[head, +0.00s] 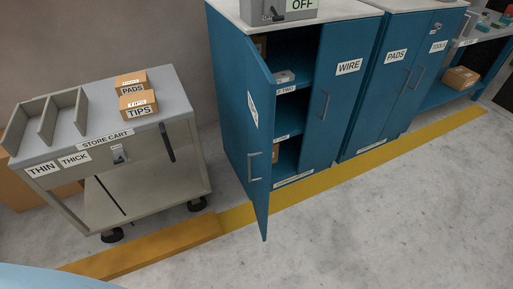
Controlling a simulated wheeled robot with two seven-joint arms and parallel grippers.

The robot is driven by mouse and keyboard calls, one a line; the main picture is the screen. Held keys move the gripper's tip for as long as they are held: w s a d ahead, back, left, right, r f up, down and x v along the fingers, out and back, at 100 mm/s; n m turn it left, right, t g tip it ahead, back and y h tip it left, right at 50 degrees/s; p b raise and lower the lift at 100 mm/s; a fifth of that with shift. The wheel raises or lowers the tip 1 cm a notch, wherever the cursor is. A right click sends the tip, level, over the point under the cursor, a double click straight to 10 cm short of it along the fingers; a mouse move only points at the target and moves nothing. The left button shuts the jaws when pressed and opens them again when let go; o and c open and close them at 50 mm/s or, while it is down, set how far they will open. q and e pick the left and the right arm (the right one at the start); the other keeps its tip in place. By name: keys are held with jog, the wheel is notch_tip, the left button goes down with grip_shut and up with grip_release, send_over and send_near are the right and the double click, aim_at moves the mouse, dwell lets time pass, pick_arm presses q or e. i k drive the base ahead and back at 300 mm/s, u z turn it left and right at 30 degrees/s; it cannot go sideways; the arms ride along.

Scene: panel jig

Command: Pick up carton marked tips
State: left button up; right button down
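The carton marked TIPS (138,104) is a small orange-brown box with white labels on its top and front. It sits on the right part of the grey top of the store cart (176,98). A similar carton, which seems to be marked PADS (130,82), sits just behind it, very close or touching. Neither of my grippers shows in the head view.
The cart's left side has upright dividers (50,118). A blue cabinet marked WIRE stands to the right, its left door (258,140) swung open toward me. An orange-yellow beam (150,249) lies before the cart. The floor (380,220) at right is clear.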

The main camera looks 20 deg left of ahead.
aim_at(141, 104)
jog(key=z, duration=0.3)
jog(key=k, duration=0.3)
jog(key=u, duration=1)
jog(key=i, duration=0.2)
jog(key=u, duration=0.8)
